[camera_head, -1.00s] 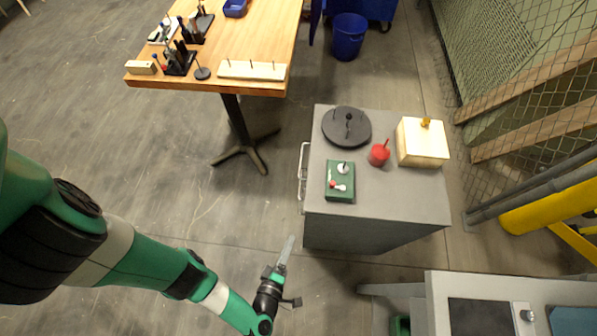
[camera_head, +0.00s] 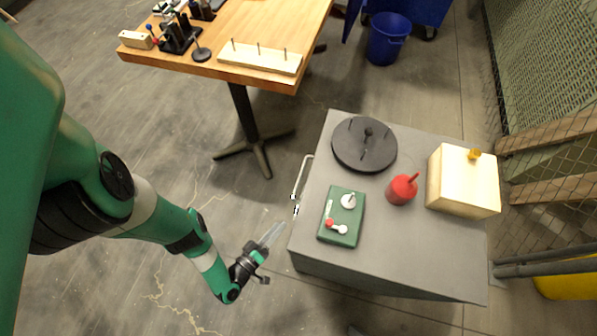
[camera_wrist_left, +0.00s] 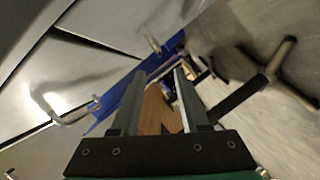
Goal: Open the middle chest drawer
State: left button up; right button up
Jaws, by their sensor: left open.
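The grey chest (camera_head: 400,260) stands right of centre in the head view, its drawer side facing left. One pale bar handle (camera_head: 302,180) sticks out from that side; which drawer it belongs to cannot be told from above. My left gripper (camera_head: 276,234) is just left of the chest's near left corner, apart from the handle. In the left wrist view its two fingers (camera_wrist_left: 158,85) are spread with nothing held between them. The pale drawer front (camera_wrist_left: 95,65) fills the upper left there, with a bar handle (camera_wrist_left: 55,112) left of the fingers. My right gripper is not in view.
On the chest top are a black disc (camera_head: 364,146), a green box (camera_head: 341,217), a red container (camera_head: 402,190) and a cream box (camera_head: 463,182). A wooden table (camera_head: 258,29) stands behind. Bare floor (camera_head: 200,290) lies left of the chest.

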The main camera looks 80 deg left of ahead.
pick_arm(q)
jog(key=shift+r+b+x, duration=0.15)
jog(key=shift+b+x, duration=0.75)
jog(key=shift+x, duration=2.05)
jog(key=shift+r+b+x, duration=0.1)
jog(key=shift+b+x, duration=0.8)
jog(key=shift+x, duration=2.05)
grip_shut()
